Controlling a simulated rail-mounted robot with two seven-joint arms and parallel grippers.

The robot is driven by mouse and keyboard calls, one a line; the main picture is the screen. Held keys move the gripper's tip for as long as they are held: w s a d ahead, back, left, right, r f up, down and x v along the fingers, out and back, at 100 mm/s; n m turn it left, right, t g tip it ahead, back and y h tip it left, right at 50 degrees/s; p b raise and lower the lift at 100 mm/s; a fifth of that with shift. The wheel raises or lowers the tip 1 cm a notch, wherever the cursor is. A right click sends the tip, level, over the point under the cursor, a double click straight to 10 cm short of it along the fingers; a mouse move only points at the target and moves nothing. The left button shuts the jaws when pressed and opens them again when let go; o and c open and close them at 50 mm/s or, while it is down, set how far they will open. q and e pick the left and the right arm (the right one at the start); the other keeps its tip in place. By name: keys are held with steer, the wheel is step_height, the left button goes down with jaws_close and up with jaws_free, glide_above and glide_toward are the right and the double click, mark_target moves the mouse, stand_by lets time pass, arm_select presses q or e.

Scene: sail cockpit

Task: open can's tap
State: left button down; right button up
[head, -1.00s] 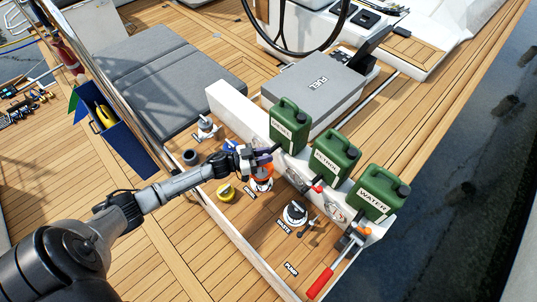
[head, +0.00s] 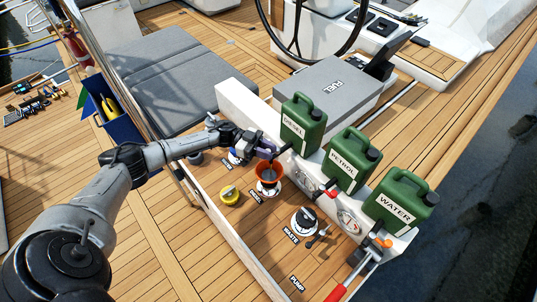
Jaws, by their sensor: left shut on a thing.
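The green DIESEL can (head: 303,122) stands on the white ledge, left of the PETROL can (head: 350,158) and the WATER can (head: 400,199). A dark spout (head: 283,149) reaches from the DIESEL can toward an orange funnel (head: 270,172), which stands in a white deck fitting below. My left gripper (head: 267,150) is at the end of this spout, above the funnel. It is shut on what looks like the DIESEL can's tap, which its fingers mostly hide. The PETROL can's tap (head: 331,194) is red, the WATER can's orange (head: 385,242). My right gripper is not in view.
A yellow cap (head: 229,196), a white-and-black deck fitting (head: 304,221) and a red-handled lever (head: 338,291) are on the wooden deck. The grey FUEL box (head: 332,90) is behind the cans. A blue bin (head: 112,110) stands at left.

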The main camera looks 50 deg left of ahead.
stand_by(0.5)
arm_select(q)
steer(key=c, duration=1)
jaws_free()
steer(key=b+v, duration=0.2)
steer(key=v, duration=1.1)
steer(key=shift+a, duration=0.4)
